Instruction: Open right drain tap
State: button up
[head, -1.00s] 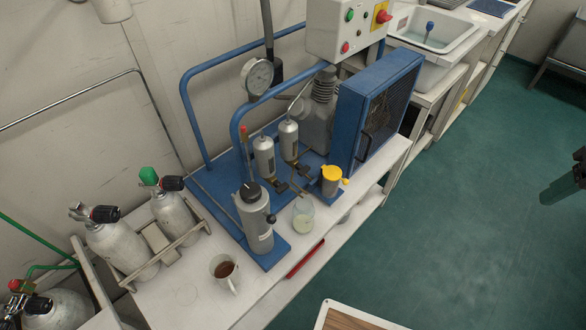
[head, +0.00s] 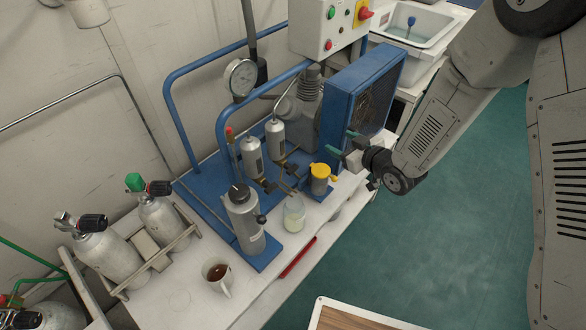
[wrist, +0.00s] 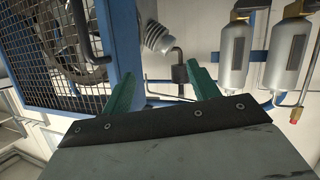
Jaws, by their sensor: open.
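Two silver separator cylinders stand side by side on the blue compressor frame. The right drain tap (head: 288,166) is a small dark fitting below the right cylinder (head: 275,140). The left tap (head: 268,187) sits below the left cylinder (head: 252,156). My gripper (head: 343,144) is open and empty, right of the taps and apart from them, in front of the blue fan housing. The wrist view appears upside down; its green fingers (wrist: 163,80) are spread, and the right cylinder (wrist: 233,58) with its tap fitting (wrist: 239,14) lies beyond them. The taps' handle positions are too small to tell.
A yellow-capped pot (head: 321,177), a glass jar (head: 294,214) and a grey canister (head: 243,218) stand near the taps. The fan housing (head: 345,95) is close behind my gripper. A mug (head: 217,277) is at the bench front.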

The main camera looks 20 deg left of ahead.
aim_at(295, 170)
jog(key=s+a+f+n+g+y, duration=0.1)
jog(key=s+a+f+g+y, duration=0.1)
jog(key=s+a+f+y, duration=0.55)
jog(key=a, duration=0.1)
jog(key=a+h, duration=0.1)
jog(key=a, duration=0.1)
jog(key=w+a+f+h, duration=0.1)
jog(key=a, duration=0.1)
jog(key=shift+s, duration=0.1)
jog(key=c, duration=1)
